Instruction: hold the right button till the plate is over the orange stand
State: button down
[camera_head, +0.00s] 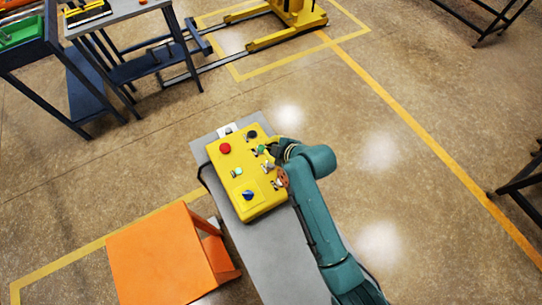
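The orange stand (155,257) is at the lower left, its flat top bare. A yellow control box (246,172) lies on a grey table to the right of the stand. Green buttons show on the box, one near its upper right (261,149) and one near its middle (238,172). My gripper (269,155) is over the right side of the box, close to the upper-right green button. I cannot tell whether it touches that button or how far its fingers are open. I cannot make out a plate in this view.
The box also carries a red button (225,148), a black knob (252,134) and a blue knob (248,195). The grey table (283,262) bears the box. A yellow machine (298,16) stands by floor rails at the top. Blue-framed tables (88,85) are upper left. Floor at right is mostly clear.

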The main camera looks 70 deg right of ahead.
jog(key=b, duration=0.4)
send_over(271, 164)
jog(key=f, duration=0.5)
jog(key=shift+w+d, duration=0.2)
jog(key=shift+d, duration=0.2)
jog(key=shift+f, duration=0.75)
jog(key=shift+f, duration=0.1)
jog(key=shift+f+b, duration=0.35)
